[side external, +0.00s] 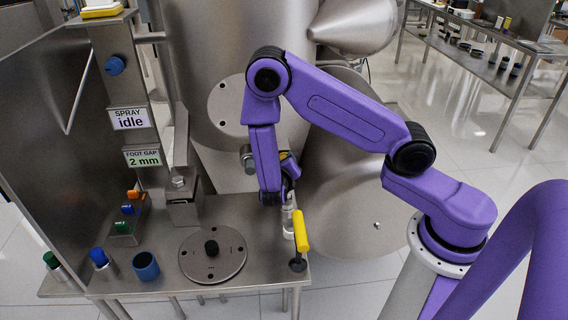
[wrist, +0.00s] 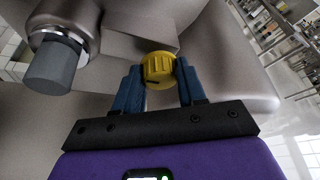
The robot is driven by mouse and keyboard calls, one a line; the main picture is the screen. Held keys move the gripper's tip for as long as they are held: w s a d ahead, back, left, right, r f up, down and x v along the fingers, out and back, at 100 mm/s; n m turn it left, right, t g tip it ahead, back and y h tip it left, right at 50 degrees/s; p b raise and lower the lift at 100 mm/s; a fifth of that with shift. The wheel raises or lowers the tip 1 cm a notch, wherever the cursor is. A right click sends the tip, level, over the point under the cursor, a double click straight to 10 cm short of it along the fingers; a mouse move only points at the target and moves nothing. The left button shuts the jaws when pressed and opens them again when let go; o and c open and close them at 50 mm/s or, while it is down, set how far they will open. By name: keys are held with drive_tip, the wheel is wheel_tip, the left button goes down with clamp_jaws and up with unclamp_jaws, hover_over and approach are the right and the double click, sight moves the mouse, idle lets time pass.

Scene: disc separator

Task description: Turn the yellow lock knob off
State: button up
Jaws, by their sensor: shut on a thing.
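The yellow lock knob (wrist: 159,66) is a ribbed round knob, shown in the wrist view just below a grey metal block. My gripper (wrist: 159,76) has its blue fingers on either side of the knob, shut on it. A dark mark shows on the knob's face near its lower edge. In the side external view my gripper (side external: 287,158) is beside the big steel drum, and only a sliver of yellow shows there. Most of the knob is hidden in that view.
A yellow-handled lever (side external: 301,230) stands on the steel table's right corner, just below my gripper. A round plate (side external: 213,255) with a black knob lies left of it. A grey cylindrical fitting (wrist: 55,68) sticks out left of my fingers.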

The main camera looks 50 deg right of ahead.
idle(0.4)
drive_tip(key=o, duration=1)
drive_tip(key=shift+o, duration=0.2)
drive_tip(key=shift+a, duration=0.1)
drive_tip(key=v, duration=1.7)
drive_tip(key=shift+a, duration=0.15)
drive_tip(key=shift+s, duration=0.1)
drive_tip(key=s+d+r+m+g+y, duration=0.3)
drive_tip(key=s+m+y, duration=0.3)
drive_tip(key=s+m, duration=0.3)
drive_tip(key=s+d+r+m+g+y, duration=0.2)
drive_tip(key=s+r+m+g+y, duration=0.2)
drive_tip(key=s+m, duration=0.5)
wheel_tip(320, 180, up, 2)
drive_tip(key=shift+s+d+r+m+y, duration=0.1)
drive_tip(key=shift+s+d+m+y, duration=0.35)
drive_tip(key=shift+y, duration=0.75)
